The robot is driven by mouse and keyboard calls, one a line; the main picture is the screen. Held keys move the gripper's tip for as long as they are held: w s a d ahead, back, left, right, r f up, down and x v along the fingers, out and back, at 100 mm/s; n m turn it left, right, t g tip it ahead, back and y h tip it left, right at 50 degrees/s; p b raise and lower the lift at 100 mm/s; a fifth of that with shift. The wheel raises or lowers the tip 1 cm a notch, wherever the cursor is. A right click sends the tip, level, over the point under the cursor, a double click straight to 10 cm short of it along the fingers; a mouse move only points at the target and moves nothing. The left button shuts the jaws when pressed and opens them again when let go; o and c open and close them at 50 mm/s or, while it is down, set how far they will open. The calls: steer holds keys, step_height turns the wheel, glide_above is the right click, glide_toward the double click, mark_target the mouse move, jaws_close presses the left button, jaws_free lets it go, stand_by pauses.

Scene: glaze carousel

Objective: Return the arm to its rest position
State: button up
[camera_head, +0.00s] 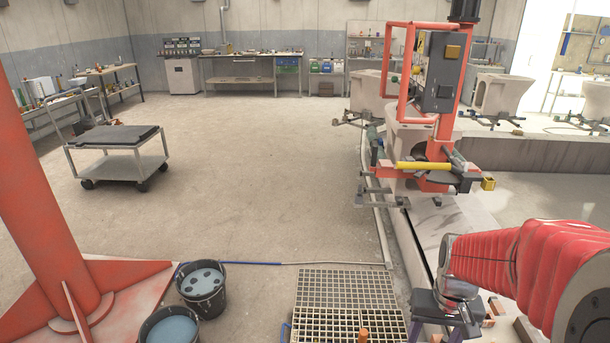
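My arm (530,263) comes in from the lower right, with a red ribbed sleeve and a grey metal joint (458,268) at its left end. The arm is bent and its end points down, over a dark purple stool-like piece (428,306). I cannot make out gripper fingers there, so I cannot tell whether my gripper is open or shut, or whether it holds anything.
An orange-red machine frame (468,75) with a grey control box (440,72) stands beyond my arm. A floor grating (345,288), two buckets (203,306) (172,329) and a red post (45,170) lie to the left. A low cart (114,152) stands farther back. The middle floor is clear.

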steer(key=s+a+r+n+t, duration=0.1)
steer(key=s+a+r+t, duration=0.1)
steer(key=s+a+r, duration=0.2)
steer(key=s+a+r+n+t, duration=0.1)
steer(key=s+a+r+t, duration=0.2)
steer(key=r, duration=0.8)
steer(key=s+a, duration=0.2)
steer(key=a, duration=0.2)
steer(key=shift+s, duration=0.15)
steer(key=c, duration=0.6)
steer(key=shift+s, duration=0.15)
